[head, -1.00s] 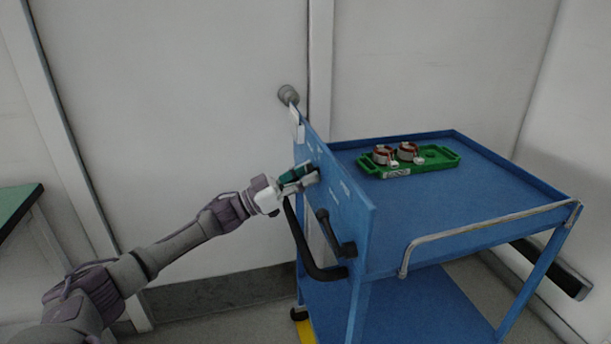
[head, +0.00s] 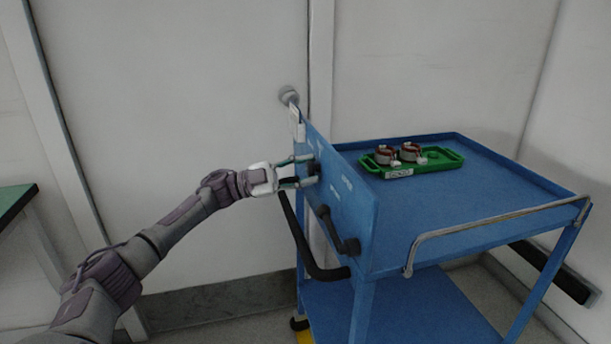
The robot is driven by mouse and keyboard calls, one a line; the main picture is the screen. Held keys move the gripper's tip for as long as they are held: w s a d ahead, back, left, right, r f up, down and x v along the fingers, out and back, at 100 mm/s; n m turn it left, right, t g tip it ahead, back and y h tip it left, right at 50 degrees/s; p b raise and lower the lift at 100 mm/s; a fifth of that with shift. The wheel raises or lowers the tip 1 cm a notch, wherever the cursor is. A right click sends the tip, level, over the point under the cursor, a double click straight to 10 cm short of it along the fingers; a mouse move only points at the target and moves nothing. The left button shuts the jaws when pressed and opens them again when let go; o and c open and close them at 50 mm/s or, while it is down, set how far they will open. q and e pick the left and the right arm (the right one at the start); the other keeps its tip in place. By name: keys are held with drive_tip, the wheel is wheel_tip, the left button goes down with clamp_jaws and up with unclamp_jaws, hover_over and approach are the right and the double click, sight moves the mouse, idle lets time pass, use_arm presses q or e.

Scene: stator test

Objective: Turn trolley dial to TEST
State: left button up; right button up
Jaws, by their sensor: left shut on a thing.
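The blue trolley (head: 440,215) stands right of centre with an upright blue panel (head: 350,215) on its left end. A small dark dial (head: 313,167) sits on the panel's face, among faint white labels too small to read. My left gripper (head: 308,171) comes in from the left, level with the dial. Its two fingers are on either side of the dial and shut on it, partly hiding it. Which label the dial points to cannot be told. My right gripper is not in view.
A green tray (head: 447,160) with two copper-wound stators (head: 410,152) lies on the trolley top. A black lever (head: 340,233) and a curved black handle (head: 302,245) stick out below the dial. A wall and door stand close behind. A green-topped table (head: 14,203) is at far left.

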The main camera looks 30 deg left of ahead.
use_arm(q)
drive_tip(key=shift+m+g, duration=0.6)
drive_tip(key=shift+m, duration=0.9)
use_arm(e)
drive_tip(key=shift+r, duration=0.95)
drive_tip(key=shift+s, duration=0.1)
use_arm(q)
drive_tip(key=o, duration=1.1)
drive_tip(key=shift+o, duration=0.2)
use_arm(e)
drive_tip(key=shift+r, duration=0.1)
use_arm(q)
drive_tip(key=v, duration=1.2)
drive_tip(key=shift+r, duration=0.15)
drive_tip(key=shift+a, duration=0.1)
